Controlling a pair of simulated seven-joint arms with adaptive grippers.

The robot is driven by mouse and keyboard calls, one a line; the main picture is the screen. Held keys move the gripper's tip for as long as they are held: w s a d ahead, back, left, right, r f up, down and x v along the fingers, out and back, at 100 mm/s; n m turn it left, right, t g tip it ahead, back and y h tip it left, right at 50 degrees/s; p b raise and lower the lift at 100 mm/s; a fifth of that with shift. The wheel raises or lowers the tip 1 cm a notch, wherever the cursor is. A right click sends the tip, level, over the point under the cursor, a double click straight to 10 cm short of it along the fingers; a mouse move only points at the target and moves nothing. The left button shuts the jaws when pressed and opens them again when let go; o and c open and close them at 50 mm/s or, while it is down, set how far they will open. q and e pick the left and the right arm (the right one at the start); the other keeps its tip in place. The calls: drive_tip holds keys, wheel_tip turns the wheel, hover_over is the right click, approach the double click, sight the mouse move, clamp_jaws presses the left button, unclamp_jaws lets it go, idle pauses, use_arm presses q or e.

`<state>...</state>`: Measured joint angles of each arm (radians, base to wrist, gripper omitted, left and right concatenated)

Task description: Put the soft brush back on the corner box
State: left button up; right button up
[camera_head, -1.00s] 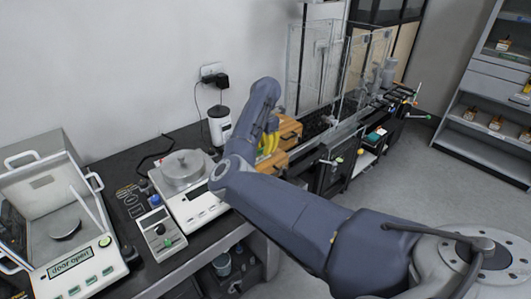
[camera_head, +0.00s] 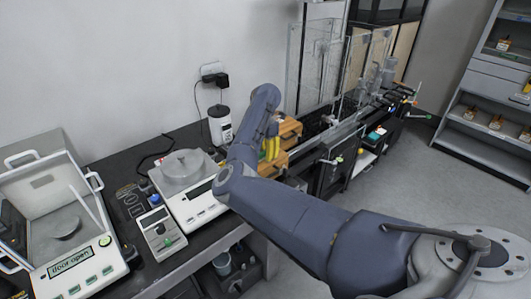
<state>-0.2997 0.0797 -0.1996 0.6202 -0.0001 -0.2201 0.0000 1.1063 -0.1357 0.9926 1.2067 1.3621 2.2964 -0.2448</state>
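I cannot make out the soft brush for certain. Orange-brown wooden boxes (camera_head: 289,131) stand at the corner of the bench, partly behind my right arm. I cannot tell whether one of them is the corner box. Narrow yellow pieces (camera_head: 271,147) show beside the boxes. My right arm reaches in from the lower right and bends up to the corner. My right gripper (camera_head: 268,132) is mostly hidden behind its own forearm, close to the boxes, so its fingers and anything in them cannot be read. My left gripper is not in view.
An open balance (camera_head: 68,262) reading "door open" stands at the left. A second balance (camera_head: 203,203) with a round pan and a small keypad unit (camera_head: 160,231) sit on the dark bench. Glass panels (camera_head: 318,60) rise behind the corner. Grey floor (camera_head: 400,165) is clear at the right.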

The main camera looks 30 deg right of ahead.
drive_tip(key=shift+r, duration=0.1)
wheel_tip(320, 180, up, 12)
idle(0.6)
idle(1.5)
